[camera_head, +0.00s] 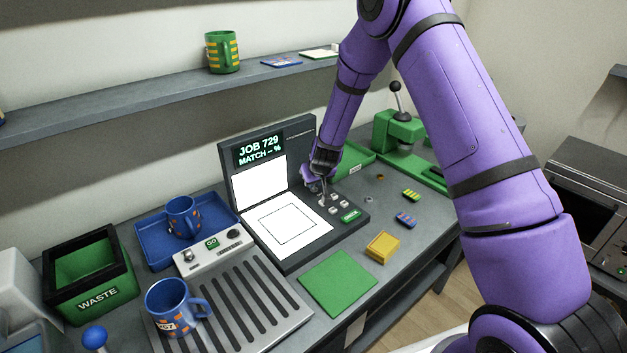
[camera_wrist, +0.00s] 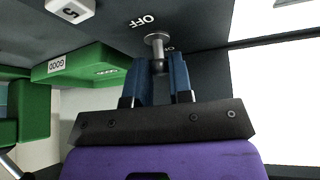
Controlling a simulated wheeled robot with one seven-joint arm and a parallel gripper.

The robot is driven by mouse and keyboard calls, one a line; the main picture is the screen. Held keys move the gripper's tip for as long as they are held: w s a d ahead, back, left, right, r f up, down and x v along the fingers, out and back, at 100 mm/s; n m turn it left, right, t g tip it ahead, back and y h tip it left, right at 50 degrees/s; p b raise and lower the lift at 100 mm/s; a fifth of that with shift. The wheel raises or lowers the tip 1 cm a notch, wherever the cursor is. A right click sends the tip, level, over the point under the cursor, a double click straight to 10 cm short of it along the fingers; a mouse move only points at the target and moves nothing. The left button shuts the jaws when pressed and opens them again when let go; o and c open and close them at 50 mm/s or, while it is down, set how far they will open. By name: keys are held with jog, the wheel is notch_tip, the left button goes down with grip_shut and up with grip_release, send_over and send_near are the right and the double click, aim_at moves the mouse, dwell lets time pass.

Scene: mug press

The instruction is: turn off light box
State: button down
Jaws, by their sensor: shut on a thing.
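The light box (camera_head: 258,184) stands at the middle of the bench, with its upright panel and flat panel both glowing white. Its display reads "JOB 729 MATCH -- %". My gripper (camera_head: 323,197) is at the right side of the box's dark control deck, beside several pale keys. In the wrist view my gripper (camera_wrist: 160,70) has its blue fingers closed around a small metal toggle switch (camera_wrist: 157,41). An "OFF" label is printed next to the toggle, and a second label is partly hidden behind it. In the head view my wrist and fingers mostly hide the toggle.
A green tray (camera_head: 354,160) and a green press (camera_head: 398,130) are behind my gripper. A green mat (camera_head: 338,282), a yellow block (camera_head: 382,247) and small striped pieces lie to the front right. A blue mug (camera_head: 168,307) stands on the slotted grey unit (camera_head: 285,299) at left.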

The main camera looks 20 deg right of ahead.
jog(key=shift+s+d+f+t+y, duration=0.3)
jog(key=shift+s+t, duration=0.25)
jog(key=shift+t, duration=0.35)
jog(key=shift+r+t, duration=0.1)
jog(key=shift+t, duration=0.3)
jog(key=c, duration=1)
grip_release()
jog(key=shift+r, duration=0.1)
jog(key=v, duration=1)
jog(key=shift+s+d+r, duration=0.1)
jog(key=shift+s+r, duration=0.15)
jog(key=shift+s, duration=0.05)
